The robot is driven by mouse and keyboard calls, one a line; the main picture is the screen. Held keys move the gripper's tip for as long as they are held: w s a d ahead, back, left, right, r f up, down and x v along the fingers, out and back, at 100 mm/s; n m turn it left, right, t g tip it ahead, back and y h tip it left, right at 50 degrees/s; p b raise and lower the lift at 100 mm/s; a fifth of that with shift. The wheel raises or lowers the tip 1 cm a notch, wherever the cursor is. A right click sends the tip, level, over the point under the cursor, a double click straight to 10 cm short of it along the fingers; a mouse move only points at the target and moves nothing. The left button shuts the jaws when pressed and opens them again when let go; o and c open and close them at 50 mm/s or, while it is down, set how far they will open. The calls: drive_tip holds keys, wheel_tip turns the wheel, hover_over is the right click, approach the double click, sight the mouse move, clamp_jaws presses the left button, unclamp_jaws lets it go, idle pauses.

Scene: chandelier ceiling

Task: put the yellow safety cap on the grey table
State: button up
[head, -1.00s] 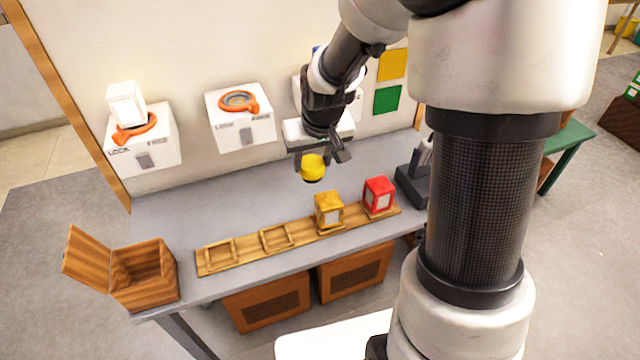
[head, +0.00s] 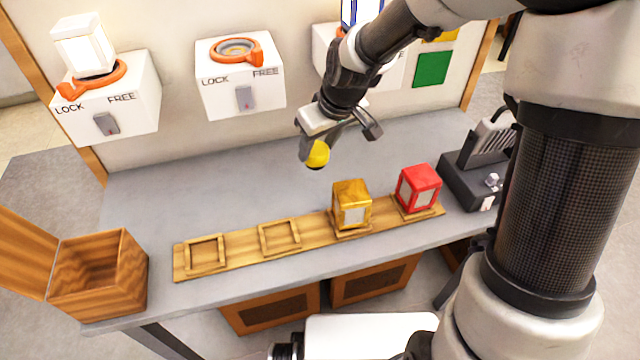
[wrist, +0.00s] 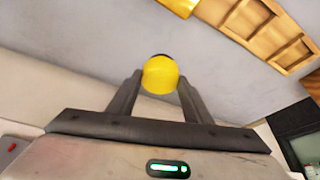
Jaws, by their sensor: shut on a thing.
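The yellow safety cap (head: 317,155) is a small round yellow piece with a dark underside. My gripper (head: 318,146) is shut on it and holds it above the grey table (head: 220,185), over its back middle part. In the wrist view the cap (wrist: 160,75) sits between the two fingertips of my gripper (wrist: 158,80), with the grey table top (wrist: 85,35) behind it. The gap between cap and table is hard to judge, but the cap looks clear of the surface.
A wooden rack (head: 225,253) along the front edge holds a yellow lantern (head: 351,205) and a red lantern (head: 418,188). An open wooden box (head: 110,280) stands at left, a dark device (head: 470,180) at right. White lock boxes (head: 240,95) line the wall. The table's back left is bare.

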sight(320, 167)
wheel_tip(320, 167, down, 8)
drive_tip(key=shift+f+b, duration=0.1)
drive_tip(key=shift+b, duration=0.7)
drive_tip(key=shift+f, duration=0.1)
drive_tip(key=o, duration=1)
drive_tip(key=shift+r, duration=0.45)
drive_tip(key=p+v, duration=0.3)
drive_tip(key=v, duration=0.8)
drive_tip(key=shift+s+d+r, duration=0.1)
drive_tip(key=shift+r, duration=0.05)
